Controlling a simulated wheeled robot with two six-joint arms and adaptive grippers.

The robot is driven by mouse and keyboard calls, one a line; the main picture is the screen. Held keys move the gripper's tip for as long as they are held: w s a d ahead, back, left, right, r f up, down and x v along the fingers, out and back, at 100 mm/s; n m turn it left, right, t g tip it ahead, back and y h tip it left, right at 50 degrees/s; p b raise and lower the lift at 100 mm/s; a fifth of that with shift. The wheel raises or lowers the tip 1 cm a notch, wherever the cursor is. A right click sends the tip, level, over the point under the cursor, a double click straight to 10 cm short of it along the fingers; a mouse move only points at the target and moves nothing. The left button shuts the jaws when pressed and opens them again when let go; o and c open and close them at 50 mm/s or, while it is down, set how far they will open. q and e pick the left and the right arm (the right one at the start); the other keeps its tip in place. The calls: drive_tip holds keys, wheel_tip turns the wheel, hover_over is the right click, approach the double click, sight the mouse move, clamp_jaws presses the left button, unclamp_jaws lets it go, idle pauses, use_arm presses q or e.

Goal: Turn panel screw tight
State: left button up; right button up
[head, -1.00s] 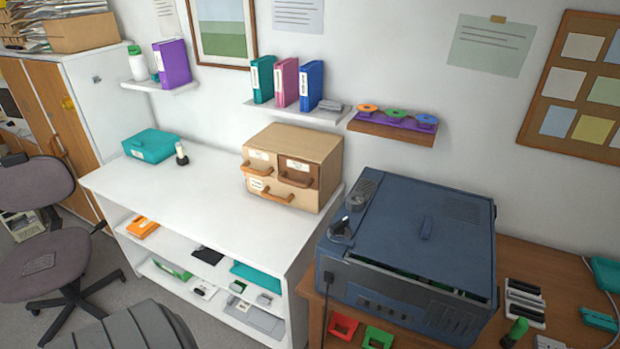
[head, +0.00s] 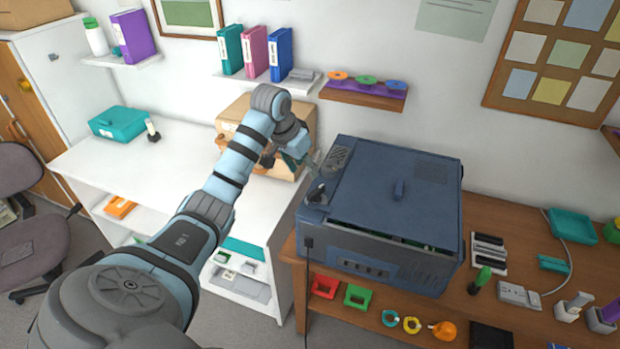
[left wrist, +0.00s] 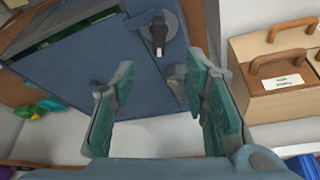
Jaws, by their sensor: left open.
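The blue machine (head: 390,195) stands on the brown desk with a flat top panel. A round fitting with an upright dark handle (head: 317,193) sits at the panel's left front corner; I take it for the panel screw. It also shows in the left wrist view (left wrist: 158,38), beyond my fingertips. My left gripper (head: 298,158) is in the air beside the machine's left edge, in front of the drawer box. In the left wrist view its teal-padded fingers (left wrist: 160,78) are spread, with nothing between them. The fitting appears apart from the fingers. My right gripper is not in view.
A wooden drawer box (head: 240,110) stands on the white shelf unit, close to my left arm. A gap along the panel's front edge shows green parts inside.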

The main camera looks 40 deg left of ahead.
sight(315, 190)
use_arm(q)
drive_tip(key=b+x, duration=0.1)
drive_tip(key=x, duration=1.1)
drive_tip(key=shift+d, duration=0.1)
clamp_jaws()
drive_tip(key=shift+s, duration=0.1)
